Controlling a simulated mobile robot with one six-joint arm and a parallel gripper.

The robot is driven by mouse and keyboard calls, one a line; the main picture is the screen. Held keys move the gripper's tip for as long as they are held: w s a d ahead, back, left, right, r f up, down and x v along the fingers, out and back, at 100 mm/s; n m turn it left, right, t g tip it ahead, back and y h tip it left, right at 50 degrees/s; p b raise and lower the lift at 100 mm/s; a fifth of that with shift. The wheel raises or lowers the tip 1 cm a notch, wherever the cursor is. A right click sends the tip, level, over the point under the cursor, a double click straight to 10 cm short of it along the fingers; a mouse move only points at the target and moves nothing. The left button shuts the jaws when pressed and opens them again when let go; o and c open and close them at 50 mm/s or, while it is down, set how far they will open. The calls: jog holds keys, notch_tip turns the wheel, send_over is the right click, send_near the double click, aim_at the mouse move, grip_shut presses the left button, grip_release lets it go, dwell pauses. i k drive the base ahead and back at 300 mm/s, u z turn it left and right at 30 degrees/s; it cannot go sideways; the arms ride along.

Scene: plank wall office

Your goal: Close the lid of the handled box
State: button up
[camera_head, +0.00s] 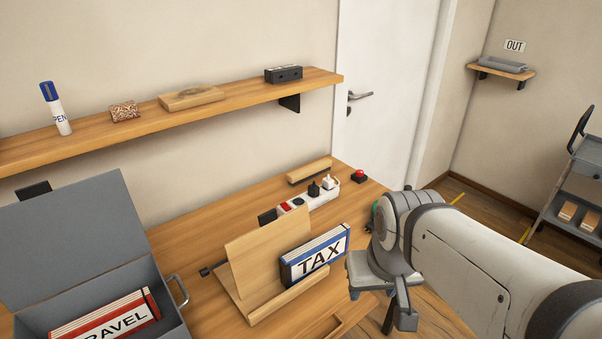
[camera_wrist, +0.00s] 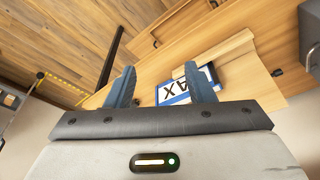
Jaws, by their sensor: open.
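The handled box (camera_head: 170,323) is grey and stands at the lower left of the desk in the head view, cut off by the frame. Its lid (camera_head: 70,235) stands open, tilted up at the back. A metal handle (camera_head: 180,290) is on its right side. A red and white book lettered "RAVEL" (camera_head: 110,318) lies inside. My gripper (camera_head: 368,288) is beyond the right of the wooden stand, well apart from the box. In the wrist view its two blue fingers (camera_wrist: 158,85) are spread with nothing held between them.
Between gripper and box stand a wooden stand (camera_head: 268,245) and a blue-edged TAX book (camera_head: 316,256). Behind are a power strip (camera_head: 308,200), a red button (camera_head: 359,176) and a wooden block (camera_head: 309,170). A loaded wall shelf (camera_head: 230,97) hangs above.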

aim_at(51, 242)
jog(key=u, duration=1.7)
jog(key=k, duration=0.65)
jog(key=u, duration=0.45)
jog(key=i, duration=1.35)
jog(key=z, duration=0.65)
